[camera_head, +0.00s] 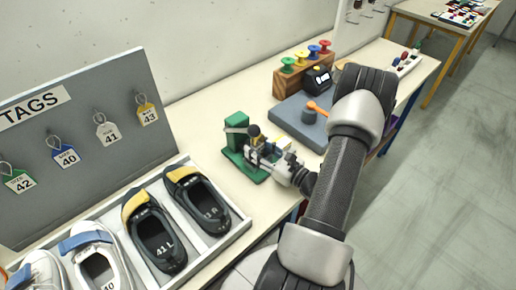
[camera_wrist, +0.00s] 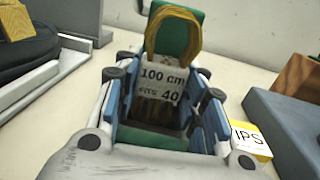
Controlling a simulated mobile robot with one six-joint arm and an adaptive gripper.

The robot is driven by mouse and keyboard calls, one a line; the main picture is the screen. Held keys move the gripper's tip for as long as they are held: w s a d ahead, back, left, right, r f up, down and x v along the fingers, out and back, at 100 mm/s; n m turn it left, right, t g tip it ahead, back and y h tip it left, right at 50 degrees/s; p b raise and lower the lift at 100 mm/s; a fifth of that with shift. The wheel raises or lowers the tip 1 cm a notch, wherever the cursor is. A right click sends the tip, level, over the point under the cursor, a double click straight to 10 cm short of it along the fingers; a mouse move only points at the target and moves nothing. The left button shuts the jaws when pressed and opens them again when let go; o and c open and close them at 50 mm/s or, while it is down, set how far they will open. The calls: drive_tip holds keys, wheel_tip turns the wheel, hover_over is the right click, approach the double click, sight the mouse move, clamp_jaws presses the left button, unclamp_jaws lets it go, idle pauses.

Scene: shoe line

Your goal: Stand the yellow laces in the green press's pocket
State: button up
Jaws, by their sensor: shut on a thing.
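The yellow laces (camera_wrist: 178,20) are a looped bundle with a white band (camera_wrist: 165,82) printed "100 cm" and "40". In the wrist view they stand roughly upright between my gripper's fingers (camera_wrist: 165,112), which are shut on them.
A small yellow and white box (camera_wrist: 250,140) ending in "IPS" stands right of my gripper. A grey mat (camera_head: 290,112) with an orange-handled tool lies beyond. A wooden spool rack (camera_head: 290,80) stands behind. A shoe tray (camera_head: 240,222) and a tag board (camera_head: 90,130) are at left.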

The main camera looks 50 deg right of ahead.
drive_tip(key=o, duration=1)
drive_tip(key=s, duration=1.2)
